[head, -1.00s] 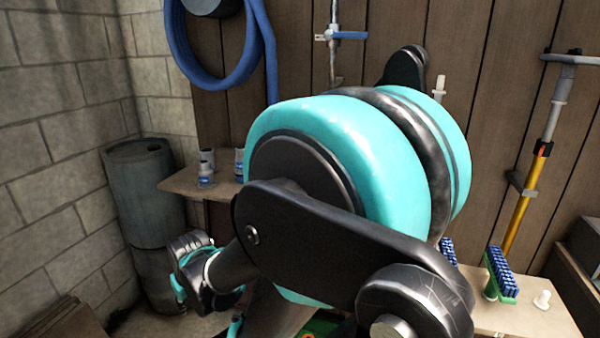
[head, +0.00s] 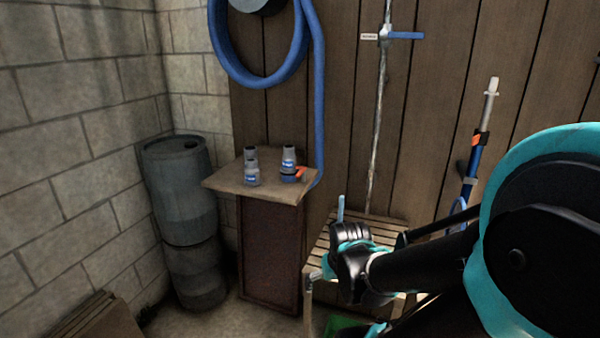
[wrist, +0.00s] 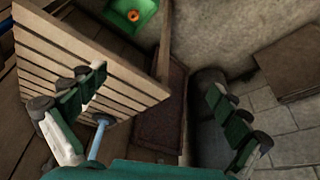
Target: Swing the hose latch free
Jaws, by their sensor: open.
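My gripper (head: 350,240) is over the slatted bench in the head view. The blue hose (head: 264,75) hangs coiled on the plank wall, and one length runs down behind the small cabinet (head: 270,255). On the cabinet top stand grey fittings with blue labels. The right-hand fitting (head: 288,158) has a small orange-red piece (head: 300,173) beside its base. I cannot tell for sure which part is the hose latch. My gripper is apart from the hose and the fittings, lower and to their right.
The slatted bench (head: 335,240) stands right of the cabinet, with a light blue upright rod (head: 341,207). A pipe with a blue-handled valve (head: 400,36) runs up the wall. Grey barrels (head: 180,190) fill the corner. A green tray (wrist: 125,10) lies on the floor.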

